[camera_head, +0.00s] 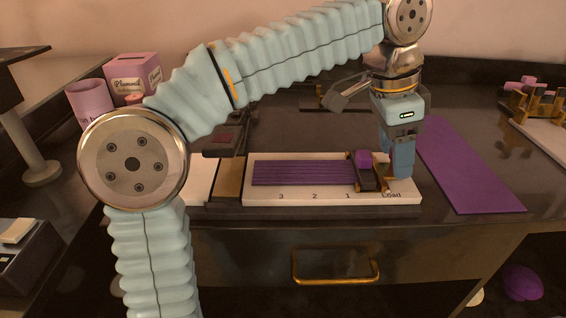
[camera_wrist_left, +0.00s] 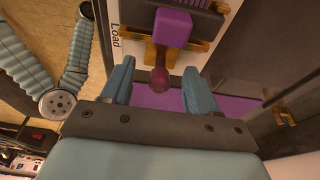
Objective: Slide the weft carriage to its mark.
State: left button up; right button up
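The weft carriage, a purple block (camera_head: 364,160) on dark and brass fittings, sits on the white loom board (camera_head: 300,199) between the marks "1" and "Load". In the left wrist view the block (camera_wrist_left: 172,27) has a dark red knob (camera_wrist_left: 160,80) sticking out toward my gripper. My left gripper (camera_head: 402,174) points down at the board's right end, beside the carriage. In the left wrist view its fingers (camera_wrist_left: 159,67) are open, with the knob between them in the picture and gaps on both sides; contact does not show. My right gripper is not in view.
Purple threads (camera_head: 302,173) lie left of the carriage, above marks 3, 2 and 1. A purple cloth strip (camera_head: 468,170) lies on the dark table at right. A pink box (camera_head: 134,75) and pink cup (camera_head: 90,101) stand at back left. A drawer handle (camera_head: 336,279) is below.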

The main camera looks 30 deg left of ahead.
pick_arm(q)
jog(key=shift+w+d+r+v, duration=0.15)
jog(key=shift+d+v, duration=0.1)
jog(key=shift+v, duration=0.9)
jog(key=shift+w+d+v, duration=0.1)
jog(key=shift+d+v, duration=0.1)
jog(key=shift+v, duration=0.9)
jog(key=shift+w+d+r+v, duration=0.15)
jog(key=shift+d+v, duration=0.1)
jog(key=shift+v, duration=0.9)
jog(key=shift+f, duration=0.15)
